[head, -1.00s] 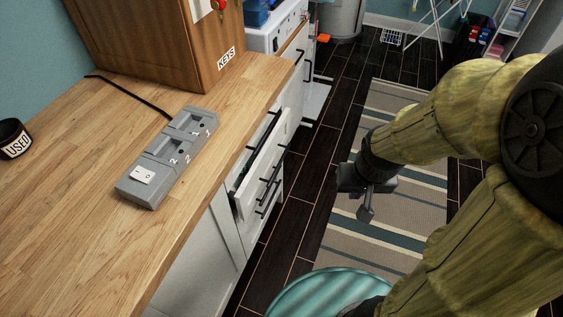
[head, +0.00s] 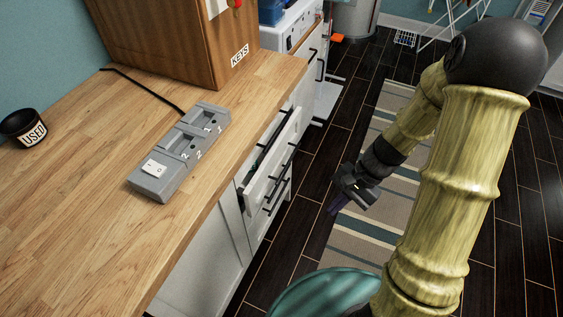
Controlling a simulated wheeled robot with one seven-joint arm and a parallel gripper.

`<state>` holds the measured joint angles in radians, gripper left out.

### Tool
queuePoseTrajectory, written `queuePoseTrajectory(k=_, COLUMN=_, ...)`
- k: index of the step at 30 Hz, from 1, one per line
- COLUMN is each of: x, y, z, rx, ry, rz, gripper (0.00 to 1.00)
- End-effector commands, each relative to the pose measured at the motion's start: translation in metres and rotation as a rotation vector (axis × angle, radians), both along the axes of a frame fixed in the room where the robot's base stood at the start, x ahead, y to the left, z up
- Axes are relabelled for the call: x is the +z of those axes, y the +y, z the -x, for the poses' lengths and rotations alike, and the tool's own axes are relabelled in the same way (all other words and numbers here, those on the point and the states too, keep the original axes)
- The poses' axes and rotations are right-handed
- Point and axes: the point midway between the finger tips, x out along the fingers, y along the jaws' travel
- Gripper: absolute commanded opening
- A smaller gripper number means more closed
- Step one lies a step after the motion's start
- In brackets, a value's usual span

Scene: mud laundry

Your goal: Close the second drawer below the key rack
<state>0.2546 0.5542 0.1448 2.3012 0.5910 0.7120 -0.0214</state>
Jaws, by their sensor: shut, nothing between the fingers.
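The key rack, a wooden box (head: 165,40) labelled KEYS, stands on the wooden counter. In the white cabinet below and to its right, one drawer (head: 263,178) sticks out, with a narrow strip of its inside showing. Another black handle (head: 278,196) shows lower down. My gripper (head: 337,207) is to the right of the open drawer, over the floor, pointing down and left. It is shut, empty and apart from the drawer front.
A grey switch box (head: 180,150) with a cable and a black cup (head: 22,128) marked USED sit on the counter. A striped rug (head: 365,235) lies on the dark floor. Open floor (head: 305,190) lies between drawer and gripper. A white appliance (head: 290,35) stands beyond.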

Motion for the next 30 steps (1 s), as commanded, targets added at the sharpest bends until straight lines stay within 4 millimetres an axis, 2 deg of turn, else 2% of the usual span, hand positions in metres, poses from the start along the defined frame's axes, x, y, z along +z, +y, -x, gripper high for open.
queuePoseTrajectory(k=1, x=-0.009, y=0.006, z=-0.004, rx=-0.061, ry=0.057, rz=-0.059, gripper=0.0)
queuePoseTrajectory(k=5, x=-0.025, y=0.022, z=-0.02, rx=-0.22, ry=0.178, rz=-0.217, gripper=0.0)
queuePoseTrajectory(k=12, x=-0.05, y=0.041, z=-0.064, rx=-0.529, ry=0.362, rz=-0.54, gripper=0.0)
queuePoseTrajectory(k=17, x=-0.065, y=0.039, z=-0.1, rx=-0.747, ry=0.451, rz=-0.77, gripper=0.0)
queuePoseTrajectory(k=21, x=-0.076, y=0.03, z=-0.127, rx=-0.901, ry=0.493, rz=-0.933, gripper=0.0)
queuePoseTrajectory(k=24, x=-0.081, y=0.025, z=-0.137, rx=-0.961, ry=0.503, rz=-0.996, gripper=0.0)
queuePoseTrajectory(k=30, x=-0.082, y=0.023, z=-0.141, rx=-0.98, ry=0.505, rz=-1.015, gripper=0.0)
